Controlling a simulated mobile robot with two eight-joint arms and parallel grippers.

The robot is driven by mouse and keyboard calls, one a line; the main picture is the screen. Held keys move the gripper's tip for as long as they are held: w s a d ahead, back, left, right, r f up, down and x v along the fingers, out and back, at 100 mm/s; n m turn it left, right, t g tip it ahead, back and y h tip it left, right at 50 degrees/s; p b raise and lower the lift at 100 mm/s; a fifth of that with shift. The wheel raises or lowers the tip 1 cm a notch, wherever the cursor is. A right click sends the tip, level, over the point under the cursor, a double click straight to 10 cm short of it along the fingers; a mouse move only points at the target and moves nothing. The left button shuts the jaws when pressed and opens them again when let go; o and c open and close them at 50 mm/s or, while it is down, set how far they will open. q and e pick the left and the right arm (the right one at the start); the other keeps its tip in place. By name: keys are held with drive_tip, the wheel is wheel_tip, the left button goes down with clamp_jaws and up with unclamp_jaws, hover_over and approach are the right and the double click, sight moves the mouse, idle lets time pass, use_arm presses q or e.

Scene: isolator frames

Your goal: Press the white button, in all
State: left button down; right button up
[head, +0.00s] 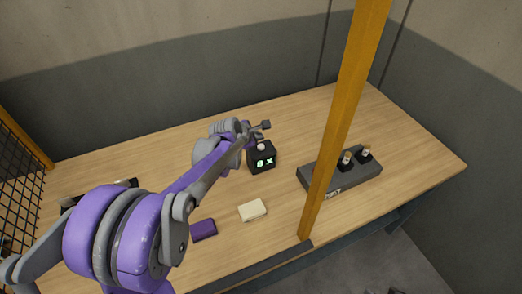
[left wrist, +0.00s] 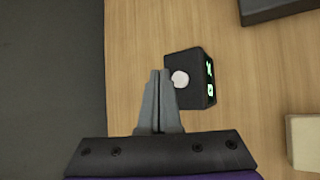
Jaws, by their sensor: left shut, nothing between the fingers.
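A small black box (head: 262,163) with green lit signs on its front stands on the wooden table. A round white button (head: 261,147) sits on its top; the button also shows in the left wrist view (left wrist: 180,79). My left gripper (head: 252,139) is shut and empty. The button looks raised and uncovered. My right gripper is not in view.
A yellow post (head: 345,110) rises in front of a grey switch block (head: 350,180) on the right. A cream block (head: 252,210) and a purple block (head: 203,229) lie nearer. A mesh panel (head: 20,190) stands at the left. Grey walls close the back.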

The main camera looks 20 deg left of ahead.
sight(259, 150)
use_arm(q)
drive_tip(key=shift+f+b, duration=0.35)
drive_tip(key=shift+f, duration=0.5)
idle(1.3)
drive_tip(key=shift+f+b, duration=0.35)
drive_tip(key=shift+f, duration=0.05)
drive_tip(key=shift+f+b, duration=0.4)
drive_tip(key=shift+f, duration=0.1)
idle(0.6)
idle(0.4)
drive_tip(key=shift+r+p, duration=0.65)
drive_tip(key=shift+r, duration=0.3)
drive_tip(key=shift+r+p, duration=1.65)
drive_tip(key=shift+r, duration=0.9)
drive_tip(key=shift+f, duration=0.1)
